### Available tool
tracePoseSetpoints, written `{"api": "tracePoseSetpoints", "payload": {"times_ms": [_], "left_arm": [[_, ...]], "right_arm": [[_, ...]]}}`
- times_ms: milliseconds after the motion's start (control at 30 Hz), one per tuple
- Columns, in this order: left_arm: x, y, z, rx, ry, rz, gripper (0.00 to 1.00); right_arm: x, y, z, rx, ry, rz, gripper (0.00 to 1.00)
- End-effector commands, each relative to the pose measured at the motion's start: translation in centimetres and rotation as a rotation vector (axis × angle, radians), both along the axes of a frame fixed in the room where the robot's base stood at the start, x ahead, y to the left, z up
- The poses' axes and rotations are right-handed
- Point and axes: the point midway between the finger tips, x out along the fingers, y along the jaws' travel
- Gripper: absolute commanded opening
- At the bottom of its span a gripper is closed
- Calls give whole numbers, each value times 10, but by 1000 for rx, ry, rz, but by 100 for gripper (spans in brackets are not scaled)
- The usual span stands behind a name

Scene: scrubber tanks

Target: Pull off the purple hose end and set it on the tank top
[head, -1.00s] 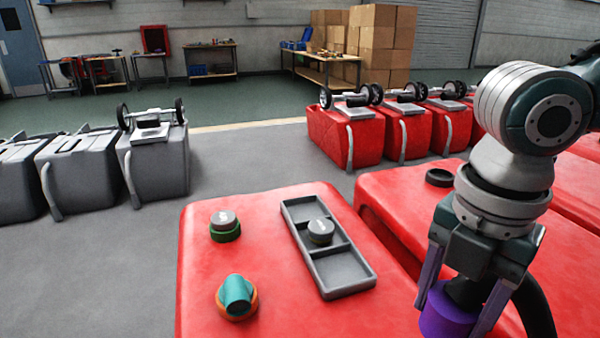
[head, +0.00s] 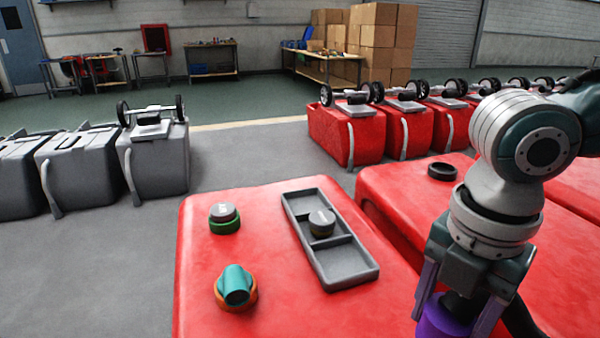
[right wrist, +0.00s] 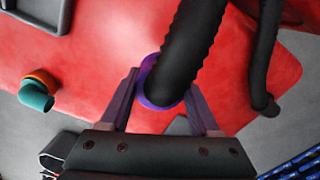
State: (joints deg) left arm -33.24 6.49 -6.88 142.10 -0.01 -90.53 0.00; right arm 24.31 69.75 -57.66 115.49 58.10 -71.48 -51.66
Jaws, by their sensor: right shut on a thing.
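My right gripper (head: 452,318) is shut on the purple hose end (head: 436,321), low at the right of the head view. The purple hose end also shows in the right wrist view as a purple ring (right wrist: 148,78) between the fingers, with the black ribbed hose (right wrist: 188,45) rising from it. Whether it is still seated on a fitting is hidden. The red tank top (head: 280,300) lies left of the gripper in the head view. My left gripper is not in view.
On the tank top are a grey three-part tray (head: 347,268) with a grey-topped cap (head: 322,222) in it, a grey-topped green-ringed cap (head: 224,217) and a teal elbow (head: 236,284) on an orange ring. A black ring (head: 442,171) sits on the neighbouring red tank.

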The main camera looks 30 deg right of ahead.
Motion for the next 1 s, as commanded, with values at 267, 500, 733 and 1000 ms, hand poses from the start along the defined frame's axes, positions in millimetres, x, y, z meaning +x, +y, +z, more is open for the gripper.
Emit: {"api": "tracePoseSetpoints", "payload": {"times_ms": [267, 500, 733, 1000], "left_arm": [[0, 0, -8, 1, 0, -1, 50], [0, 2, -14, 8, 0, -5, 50], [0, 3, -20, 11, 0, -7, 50], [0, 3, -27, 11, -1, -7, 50]], "right_arm": [[0, 0, -14, 0, 0, 1, 0], [0, 0, -25, 0, 1, 0, 0], [0, 0, -35, 1, 1, 1, 0], [0, 0, -47, 0, 1, 1, 0]]}}
